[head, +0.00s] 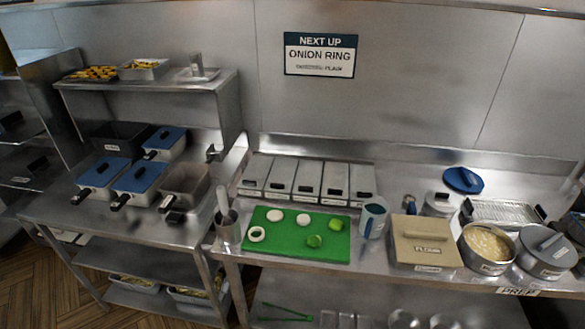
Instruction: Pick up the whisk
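I cannot make out a whisk for certain in the head view. A pale upright handle (222,198) sticks out of a metal canister (228,234) at the left end of the prep counter. The canister hides its lower end, so I cannot tell what tool it is. Neither of my grippers is in view.
A green cutting board (272,248) with onion pieces lies beside the canister. A light-blue jug (373,220), a flour box (428,238) and a batter pot (487,246) stand to its right. Blue-lidded fryer containers (137,182) occupy the left counter.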

